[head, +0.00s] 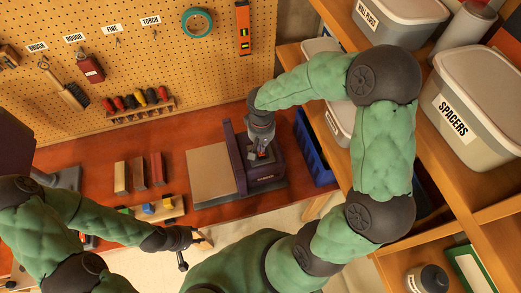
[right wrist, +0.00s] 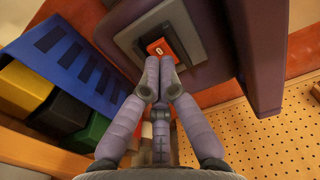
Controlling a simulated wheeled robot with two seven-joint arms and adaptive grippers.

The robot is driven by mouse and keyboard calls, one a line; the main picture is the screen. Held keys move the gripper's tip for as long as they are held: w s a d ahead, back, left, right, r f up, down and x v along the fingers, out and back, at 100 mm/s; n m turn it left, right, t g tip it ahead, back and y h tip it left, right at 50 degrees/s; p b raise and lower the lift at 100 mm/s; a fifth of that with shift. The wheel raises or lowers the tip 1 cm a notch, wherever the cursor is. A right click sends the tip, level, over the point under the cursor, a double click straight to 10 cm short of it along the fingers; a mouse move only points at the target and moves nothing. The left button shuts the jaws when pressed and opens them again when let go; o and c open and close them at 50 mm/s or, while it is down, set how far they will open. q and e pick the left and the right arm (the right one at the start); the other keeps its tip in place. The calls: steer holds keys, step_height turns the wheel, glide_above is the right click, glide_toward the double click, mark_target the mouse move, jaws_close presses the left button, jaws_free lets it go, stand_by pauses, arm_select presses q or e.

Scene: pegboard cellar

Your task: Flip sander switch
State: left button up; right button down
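The sander (head: 272,172) is a dark purple machine on the red-brown bench, with a tan flat panel (head: 210,174) beside it on the left. Its switch (right wrist: 160,46) is a red-orange rocker marked "0" in a grey plate, in the right wrist view. My right gripper (right wrist: 157,66) has its fingertips together, empty, at the lower edge of the switch. I cannot tell whether they touch it. In the head view the right gripper (head: 261,152) is over the sander and hides part of its front. My left gripper (head: 195,250) is low, in front of the bench, empty, with fingers spread.
A blue bin (head: 314,147) stands right of the sander. Wood blocks (head: 138,173) lie left on the bench. A pegboard (head: 180,70) with hanging tools rises behind. Shelves with grey tubs (head: 475,108) are at the right, close to my right arm.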

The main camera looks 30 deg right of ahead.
mark_target(261, 153)
steer(key=shift+f+b, duration=1.2)
steer(key=shift+f, duration=0.1)
stand_by(0.8)
steer(key=shift+s, duration=0.1)
steer(key=shift+r+p, duration=0.5)
steer(key=shift+r, duration=0.15)
steer(key=shift+r+p, duration=1.8)
steer(key=shift+r, duration=1.1)
steer(key=shift+f, duration=0.1)
